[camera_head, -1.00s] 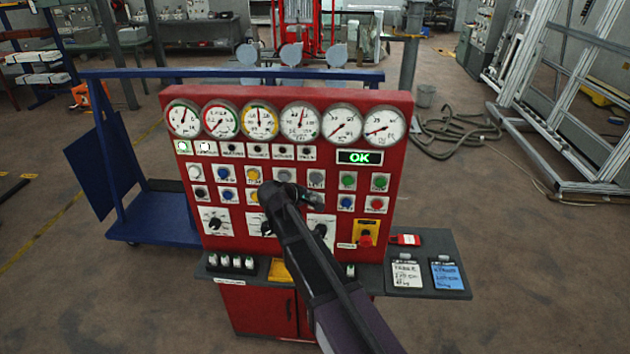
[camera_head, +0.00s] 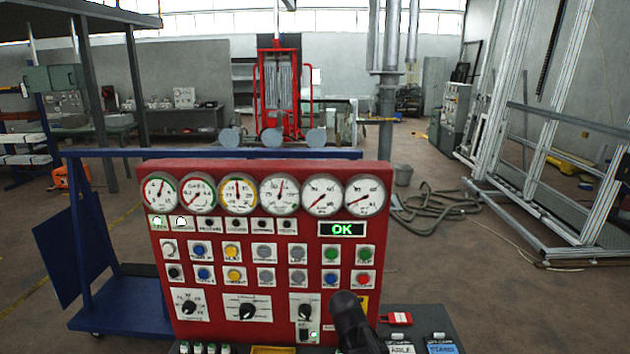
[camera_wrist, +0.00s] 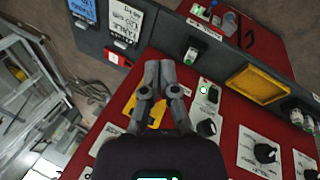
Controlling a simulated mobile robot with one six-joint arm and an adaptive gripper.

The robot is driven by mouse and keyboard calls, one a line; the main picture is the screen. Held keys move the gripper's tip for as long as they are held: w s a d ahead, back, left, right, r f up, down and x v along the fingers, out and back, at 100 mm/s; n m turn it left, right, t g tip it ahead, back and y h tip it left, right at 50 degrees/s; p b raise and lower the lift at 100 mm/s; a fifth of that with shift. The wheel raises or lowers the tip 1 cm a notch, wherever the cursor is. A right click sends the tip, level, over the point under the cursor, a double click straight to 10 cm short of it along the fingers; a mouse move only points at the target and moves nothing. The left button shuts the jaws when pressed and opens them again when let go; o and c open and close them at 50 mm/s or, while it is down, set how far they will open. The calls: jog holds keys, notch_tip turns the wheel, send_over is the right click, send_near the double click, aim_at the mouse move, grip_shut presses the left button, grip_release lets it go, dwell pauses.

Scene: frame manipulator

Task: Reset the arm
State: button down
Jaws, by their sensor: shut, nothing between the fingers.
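My gripper (camera_wrist: 160,72) shows in the wrist view with its two grey fingers together and nothing between them. It is over the lower part of the red control panel (camera_wrist: 225,130), in front of the yellow switch plate (camera_wrist: 128,112), which it partly covers. In the head view a dark part of my arm (camera_head: 352,322) rises from the bottom edge, right of the panel's middle (camera_head: 225,300). The fingers cannot be made out there. The panel's green display (camera_head: 342,229) reads OK.
A grey side shelf (camera_wrist: 90,40) carries a white card (camera_wrist: 125,22) and a blue card. A yellow tray (camera_wrist: 255,84) lies on the front ledge. A blue cart (camera_head: 120,305) stands left of the panel. Hoses (camera_head: 440,207) and a metal frame (camera_head: 545,210) are at right.

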jog(key=s+d+f+m+g+y+b, duration=0.2)
jog(key=s+d+f+m+y+b, duration=0.1)
jog(key=s, duration=0.7)
notch_tip(320, 180, down, 2)
jog(key=shift+d+f+m+y, duration=0.15)
jog(key=shift+d+m+y, duration=0.3)
jog(key=shift+d, duration=0.3)
